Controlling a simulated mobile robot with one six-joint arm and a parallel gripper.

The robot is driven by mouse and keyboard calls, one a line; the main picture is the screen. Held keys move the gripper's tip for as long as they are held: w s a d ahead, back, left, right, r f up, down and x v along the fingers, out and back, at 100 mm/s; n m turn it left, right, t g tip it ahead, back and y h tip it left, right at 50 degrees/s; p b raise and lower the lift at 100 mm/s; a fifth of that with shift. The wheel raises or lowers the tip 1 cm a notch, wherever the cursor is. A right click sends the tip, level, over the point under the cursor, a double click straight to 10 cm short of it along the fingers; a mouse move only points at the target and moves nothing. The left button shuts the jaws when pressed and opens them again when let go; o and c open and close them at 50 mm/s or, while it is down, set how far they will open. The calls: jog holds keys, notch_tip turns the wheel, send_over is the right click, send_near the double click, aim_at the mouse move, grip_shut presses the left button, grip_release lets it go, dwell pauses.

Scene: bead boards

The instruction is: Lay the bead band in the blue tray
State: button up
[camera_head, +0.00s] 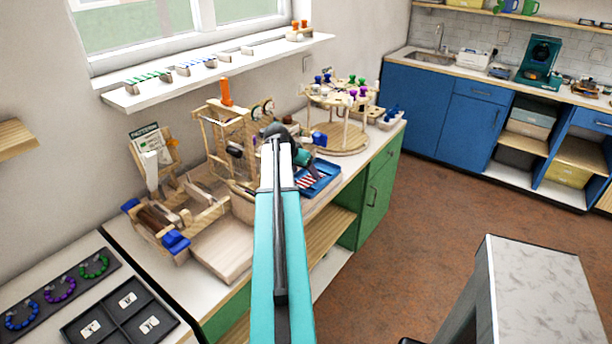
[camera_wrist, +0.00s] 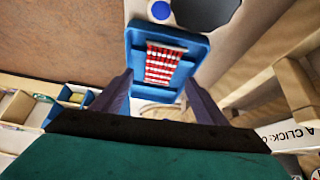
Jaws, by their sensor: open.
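The blue tray (camera_head: 331,170) stands on the wooden bench, right of my arm in the head view. The bead band (camera_head: 312,179), with red and white stripes, lies inside it. In the wrist view the blue tray (camera_wrist: 137,60) is upright in the picture, and the striped bead band (camera_wrist: 162,64) lies within its rim. My gripper (camera_wrist: 160,88) is open, its two dark fingers apart on either side of the tray's near end. In the head view my arm hides part of the tray's left side, and the fingertips are hard to make out.
A wooden loom-like frame (camera_head: 222,135) stands left of the tray. A round wooden stand (camera_head: 345,137) with coloured knobs is behind it. A dark sorting tray (camera_head: 117,312) and a board with bead rings (camera_head: 60,290) lie at the lower left.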

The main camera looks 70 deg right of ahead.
jog(key=b+v, duration=0.1)
jog(key=v, duration=0.8)
dwell(0.8)
